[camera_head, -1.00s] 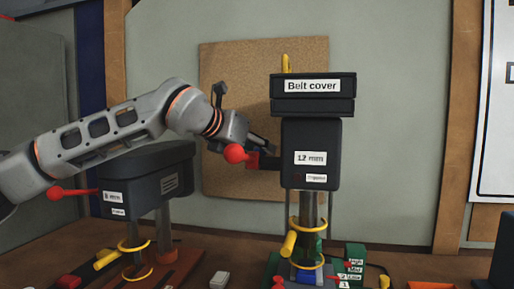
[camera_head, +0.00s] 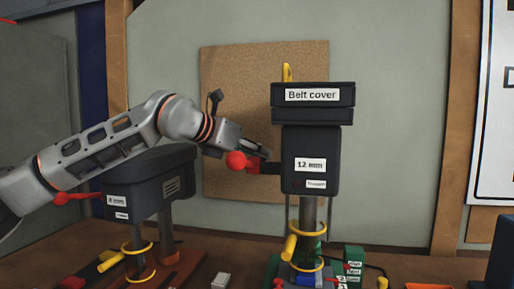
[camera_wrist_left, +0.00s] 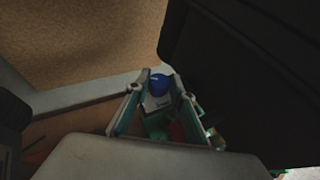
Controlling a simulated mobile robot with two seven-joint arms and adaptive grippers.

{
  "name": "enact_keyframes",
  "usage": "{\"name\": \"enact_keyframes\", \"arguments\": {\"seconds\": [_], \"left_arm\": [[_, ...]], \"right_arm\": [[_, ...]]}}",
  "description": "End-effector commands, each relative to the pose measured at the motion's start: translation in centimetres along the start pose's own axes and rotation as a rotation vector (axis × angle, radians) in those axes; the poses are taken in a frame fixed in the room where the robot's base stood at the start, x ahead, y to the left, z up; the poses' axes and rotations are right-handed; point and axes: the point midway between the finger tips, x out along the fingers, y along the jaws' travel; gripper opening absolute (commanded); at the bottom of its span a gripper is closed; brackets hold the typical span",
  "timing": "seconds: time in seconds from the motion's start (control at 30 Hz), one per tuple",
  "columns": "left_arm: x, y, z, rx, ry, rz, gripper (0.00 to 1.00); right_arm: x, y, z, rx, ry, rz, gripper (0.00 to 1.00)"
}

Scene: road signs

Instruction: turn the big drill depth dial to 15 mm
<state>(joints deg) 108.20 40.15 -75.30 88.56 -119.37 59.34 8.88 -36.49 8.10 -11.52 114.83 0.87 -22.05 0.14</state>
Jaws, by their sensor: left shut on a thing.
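The big drill (camera_head: 310,150) stands right of centre in the head view, labelled "Belt cover" on top and "12 mm" (camera_head: 310,164) on its front. A red ball (camera_head: 236,160) and a red part show at the left side of its head. My left gripper (camera_head: 262,153) is at that side, close behind the red ball. In the left wrist view its fingers (camera_wrist_left: 164,76) stand either side of a round blue knob (camera_wrist_left: 160,84), with a pale plate below it. I cannot tell for sure that this knob is the depth dial. My right gripper is not in view.
A smaller dark drill (camera_head: 150,182) with its own red ball handle (camera_head: 62,198) stands on the left, below my left arm. A cork board (camera_head: 240,80) hangs behind. Small items, among them a white block (camera_head: 221,280), lie on the bench near the drill bases.

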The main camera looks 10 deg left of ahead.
Motion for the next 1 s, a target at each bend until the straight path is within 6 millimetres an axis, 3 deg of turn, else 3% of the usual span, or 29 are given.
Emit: {"name": "enact_keyframes", "arguments": {"seconds": [0.1, 0.27, 0.7, 0.77, 1.0], "left_arm": [[-0.3, 0.2, 0.5, 0.026, 0.000, -0.076, 0.01], [-0.3, 0.4, 0.6, 0.069, 0.001, -0.191, 0.01], [0.1, 0.7, 0.3, 0.179, 0.004, -0.461, 0.01], [0.2, 0.8, 0.3, 0.191, 0.004, -0.485, 0.01], [0.2, 0.9, 0.1, 0.226, 0.002, -0.553, 0.01]], "right_arm": [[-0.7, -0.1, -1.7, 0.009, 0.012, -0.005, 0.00], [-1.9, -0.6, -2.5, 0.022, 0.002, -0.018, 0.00], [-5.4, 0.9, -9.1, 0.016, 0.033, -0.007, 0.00], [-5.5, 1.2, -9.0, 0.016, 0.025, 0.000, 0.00], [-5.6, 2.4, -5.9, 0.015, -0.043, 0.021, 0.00]]}}
